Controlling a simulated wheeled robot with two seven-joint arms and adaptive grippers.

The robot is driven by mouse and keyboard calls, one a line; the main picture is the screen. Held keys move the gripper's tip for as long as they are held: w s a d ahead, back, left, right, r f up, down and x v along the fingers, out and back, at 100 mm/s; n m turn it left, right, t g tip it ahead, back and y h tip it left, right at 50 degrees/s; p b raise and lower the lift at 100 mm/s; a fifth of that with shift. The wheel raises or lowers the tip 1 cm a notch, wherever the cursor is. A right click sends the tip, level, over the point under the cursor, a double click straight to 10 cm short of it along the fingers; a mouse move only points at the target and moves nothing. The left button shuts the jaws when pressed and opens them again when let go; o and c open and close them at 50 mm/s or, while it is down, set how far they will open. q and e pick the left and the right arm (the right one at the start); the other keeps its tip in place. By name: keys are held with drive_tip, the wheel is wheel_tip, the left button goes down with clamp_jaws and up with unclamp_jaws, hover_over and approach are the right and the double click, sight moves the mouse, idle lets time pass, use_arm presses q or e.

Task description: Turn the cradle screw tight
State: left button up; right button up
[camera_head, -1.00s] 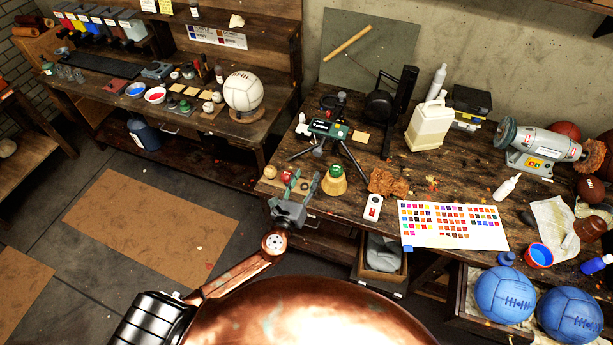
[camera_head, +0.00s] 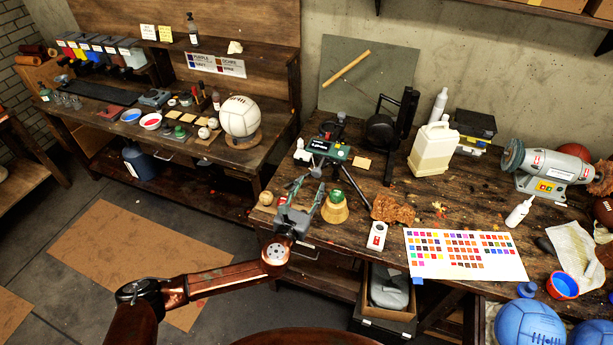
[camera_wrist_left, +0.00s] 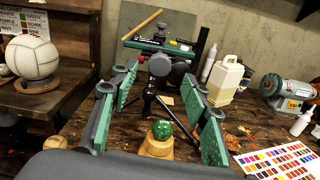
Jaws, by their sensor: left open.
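A dark green device (camera_head: 330,150) on splayed black legs stands on the workbench. It also shows in the left wrist view (camera_wrist_left: 160,46), where a round grey knob (camera_wrist_left: 159,65) hangs on its near side, with a small red part beside it. I cannot tell for sure which part is the cradle screw. My left gripper (camera_head: 307,187) is open and empty over the bench's near edge, short of the device. In the left wrist view its green-padded fingers (camera_wrist_left: 159,82) frame the knob, which lies beyond them. My right gripper is not in view.
A green-topped wooden piece (camera_head: 335,208) stands close by the left gripper's right finger. A small tan ball (camera_head: 266,198) is to its left. A brown sponge (camera_head: 391,208), a white box (camera_head: 376,236), a colour chart (camera_head: 464,254) and a white jug (camera_head: 431,150) are to the right.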

sight(316, 174)
use_arm(q)
drive_tip(key=x, duration=0.2)
drive_tip(key=shift+w+d+r, duration=0.15)
drive_tip(key=shift+w, duration=0.25)
drive_tip(key=x, duration=0.3)
drive_tip(key=shift+w+p, duration=0.1)
drive_tip(key=shift+p, duration=0.2)
drive_tip(key=shift+w+d, duration=0.15)
drive_tip(key=shift+w, duration=0.25)
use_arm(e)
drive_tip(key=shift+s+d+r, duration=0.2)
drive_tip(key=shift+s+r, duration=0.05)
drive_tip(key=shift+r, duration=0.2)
use_arm(q)
drive_tip(key=shift+c, duration=0.2)
